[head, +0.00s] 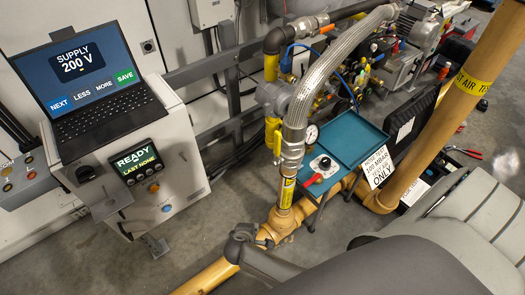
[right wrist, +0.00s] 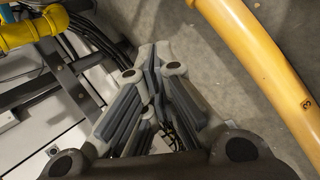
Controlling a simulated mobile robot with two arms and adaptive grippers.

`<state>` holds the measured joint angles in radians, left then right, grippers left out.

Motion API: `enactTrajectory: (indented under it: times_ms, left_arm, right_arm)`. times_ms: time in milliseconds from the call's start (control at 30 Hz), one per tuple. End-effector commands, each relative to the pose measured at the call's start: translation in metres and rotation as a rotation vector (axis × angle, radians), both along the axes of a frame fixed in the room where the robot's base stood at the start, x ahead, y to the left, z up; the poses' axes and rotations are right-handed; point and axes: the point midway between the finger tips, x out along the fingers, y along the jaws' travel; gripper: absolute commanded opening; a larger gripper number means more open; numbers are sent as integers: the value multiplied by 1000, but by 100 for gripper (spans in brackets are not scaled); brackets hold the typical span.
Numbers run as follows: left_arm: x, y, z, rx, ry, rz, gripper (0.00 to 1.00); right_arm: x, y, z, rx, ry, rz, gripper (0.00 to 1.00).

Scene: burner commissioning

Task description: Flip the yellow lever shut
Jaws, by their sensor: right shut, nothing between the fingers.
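A yellow piece with dark lettering (head: 287,192) stands upright along the pipe below the braided hose; it looks like the yellow lever, but I cannot be sure. Below it is a brass-coloured fitting (head: 281,222) on the yellow pipe (head: 208,278). My right gripper (head: 243,236) is at the pipe, left of and below this fitting; I cannot tell whether it touches. In the right wrist view its fingers (right wrist: 152,72) are shut and empty. That view shows a yellow pipe (right wrist: 262,72) on the right, apart from the fingers, but no clear lever. My left gripper is not in view.
A braided hose (head: 325,75) arches above the pipe. A red-handled device (head: 317,176) and a teal case (head: 345,136) stand just right. A laptop (head: 85,85) sits on a grey cabinet (head: 180,140) at left. A thick yellow pipe (head: 450,110) rises at right.

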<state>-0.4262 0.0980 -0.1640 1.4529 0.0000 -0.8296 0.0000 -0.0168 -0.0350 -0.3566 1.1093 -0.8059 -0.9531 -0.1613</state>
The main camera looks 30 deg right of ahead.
Motion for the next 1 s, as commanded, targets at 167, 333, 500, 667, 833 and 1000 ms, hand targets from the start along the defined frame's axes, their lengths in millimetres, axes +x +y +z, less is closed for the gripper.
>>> enactTrajectory:
  times_ms: [167,333,500,667,833,1000]
  left_arm:
    - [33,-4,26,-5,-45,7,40]
    - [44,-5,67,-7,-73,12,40]
    - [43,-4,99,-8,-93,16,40]
    - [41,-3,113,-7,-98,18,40]
    - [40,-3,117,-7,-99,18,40]
    - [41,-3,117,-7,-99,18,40]
  right_arm:
    - [93,-3,101,-303,-233,-22,0]
    - [117,-9,213,-523,-442,-173,0]
    - [103,-12,286,-633,-578,-337,0]
    - [90,-14,314,-666,-629,-416,0]
    - [88,-14,319,-672,-634,-425,0]
    - [89,-14,318,-671,-633,-424,0]
